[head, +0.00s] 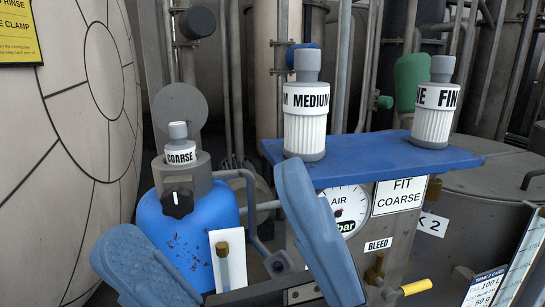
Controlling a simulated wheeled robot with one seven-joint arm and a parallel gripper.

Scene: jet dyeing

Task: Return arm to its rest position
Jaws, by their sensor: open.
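My gripper (206,208) shows at the lower left of the head view, its two blue fingers spread wide apart. It is open, and nothing is held between the fingers. Behind the gap a small white cartridge marked COARSE (180,153) stands upright in a grey collar (182,178) above a blue vessel (205,222). The fingers are in front of and below the cartridge in the picture; I see no contact. The rest of my arm is mostly out of view.
A blue shelf (375,163) at the right bears a MEDIUM cartridge (306,132) and a FINE cartridge (434,124). Below it are an AIR gauge (343,208), a FIT COARSE sign (399,196) and a yellow-handled valve (415,287). A large round tank (85,150) fills the left. Pipes crowd the back.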

